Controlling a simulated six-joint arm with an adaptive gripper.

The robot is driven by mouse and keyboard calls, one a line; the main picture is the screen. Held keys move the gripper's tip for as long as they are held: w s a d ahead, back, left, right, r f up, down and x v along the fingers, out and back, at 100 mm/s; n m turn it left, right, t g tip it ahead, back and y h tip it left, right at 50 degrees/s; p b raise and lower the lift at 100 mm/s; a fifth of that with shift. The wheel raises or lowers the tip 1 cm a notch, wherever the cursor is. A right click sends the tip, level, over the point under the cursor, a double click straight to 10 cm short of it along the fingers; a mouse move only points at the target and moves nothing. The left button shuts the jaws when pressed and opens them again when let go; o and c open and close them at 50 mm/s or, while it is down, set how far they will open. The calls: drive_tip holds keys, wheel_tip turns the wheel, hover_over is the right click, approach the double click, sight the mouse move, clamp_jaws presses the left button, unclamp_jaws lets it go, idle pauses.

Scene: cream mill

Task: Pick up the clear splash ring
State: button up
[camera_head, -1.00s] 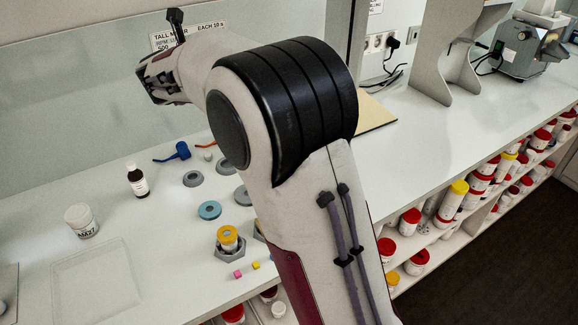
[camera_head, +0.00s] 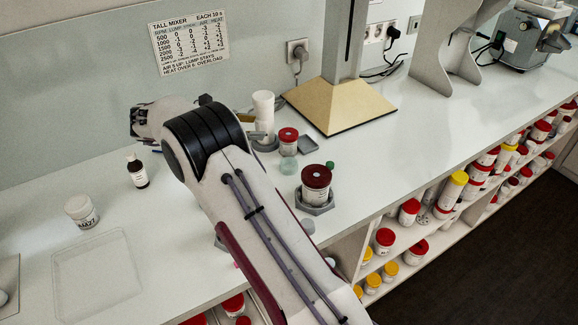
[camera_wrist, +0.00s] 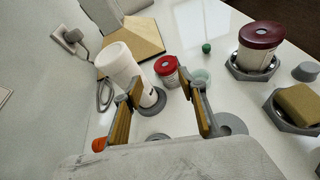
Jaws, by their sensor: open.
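A pale, see-through greenish round piece (camera_wrist: 203,77), which looks like the clear splash ring, lies on the white bench beside a red-lidded jar. It also shows in the head view (camera_head: 288,166), just in front of that jar. My gripper (camera_wrist: 167,92) is open and empty in the wrist view. Its right finger is close to the clear piece in the picture; the height between them is hard to judge. The left finger is in front of a white cylinder.
The white cylinder (camera_wrist: 120,66) and red-lidded jar (camera_wrist: 167,68) stand close by. A dark-red-lidded jar (camera_wrist: 259,43) sits in a hexagonal holder, with a green ball (camera_wrist: 206,48) nearby. A tan stand base (camera_head: 340,105) is behind. A brown bottle (camera_head: 137,172) stands left.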

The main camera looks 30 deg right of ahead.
sight(297, 164)
drive_tip(key=s+f+g, duration=0.1)
drive_tip(key=f, duration=0.1)
drive_tip(key=s+f+g, duration=0.1)
drive_tip(key=s+f, duration=0.1)
drive_tip(key=f, duration=0.1)
drive_tip(key=s+d+f+m+g, duration=0.1)
drive_tip(key=s+f+g, duration=0.1)
drive_tip(key=f, duration=0.1)
drive_tip(key=shift+s+f+y, duration=0.2)
drive_tip(key=shift+f+y, duration=0.05)
drive_tip(key=shift+y, duration=0.05)
drive_tip(key=shift+d, duration=0.1)
drive_tip(key=shift+x, duration=1.3)
drive_tip(key=shift+d, duration=0.1)
drive_tip(key=shift+r+x, duration=0.15)
drive_tip(key=shift+x, duration=1.1)
drive_tip(key=shift+r+x, duration=0.1)
drive_tip(key=shift+x, duration=1.1)
drive_tip(key=shift+d, duration=0.1)
drive_tip(key=c, duration=0.5)
